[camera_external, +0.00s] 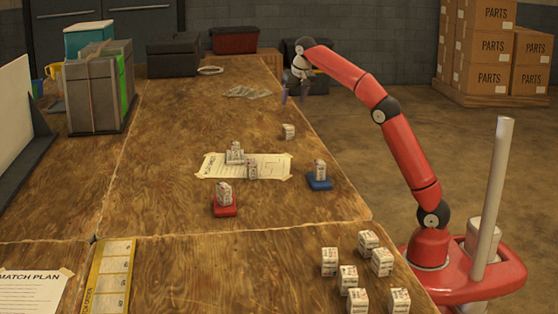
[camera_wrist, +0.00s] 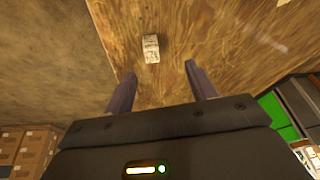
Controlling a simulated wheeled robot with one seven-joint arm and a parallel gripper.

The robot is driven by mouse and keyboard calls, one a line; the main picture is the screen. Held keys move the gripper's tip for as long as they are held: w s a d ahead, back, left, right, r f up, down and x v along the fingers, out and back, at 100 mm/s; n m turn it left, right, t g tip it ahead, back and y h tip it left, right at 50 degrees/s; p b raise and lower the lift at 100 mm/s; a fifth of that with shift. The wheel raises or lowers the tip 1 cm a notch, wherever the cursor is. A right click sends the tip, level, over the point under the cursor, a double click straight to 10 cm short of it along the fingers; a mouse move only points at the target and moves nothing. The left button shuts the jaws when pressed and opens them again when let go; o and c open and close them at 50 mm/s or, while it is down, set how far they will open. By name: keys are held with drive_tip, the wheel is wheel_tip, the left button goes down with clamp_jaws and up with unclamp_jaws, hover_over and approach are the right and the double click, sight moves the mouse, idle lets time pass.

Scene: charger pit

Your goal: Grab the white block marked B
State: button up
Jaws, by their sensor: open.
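Small white blocks with dark print stand on the wooden table; the print is too small to tell which is marked B. One block (camera_external: 289,131) stands alone near the table's right edge. My gripper (camera_external: 294,95) is open and empty, above the table's right edge, beyond the lone block. In the wrist view, a single white block (camera_wrist: 151,48) lies ahead of my open fingers (camera_wrist: 162,86), apart from them.
Several more white blocks (camera_external: 367,241) stand at the table's front right. A paper sheet (camera_external: 275,164), a red pad (camera_external: 225,211) and a blue pad (camera_external: 319,184) lie mid-table. Grey boxes (camera_external: 98,90) stand at left. The table around the lone block is clear.

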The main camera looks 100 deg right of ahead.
drive_tip(key=m+g, duration=0.1)
drive_tip(key=m, duration=0.1)
approach(289, 126)
drive_tip(key=b+x, duration=0.1)
drive_tip(key=x, duration=0.9)
drive_tip(key=shift+w+f, duration=0.1)
drive_tip(key=shift+f, duration=0.25)
drive_tip(key=c, duration=1.1)
drive_tip(key=shift+o, duration=0.2)
drive_tip(key=shift+r, duration=0.15)
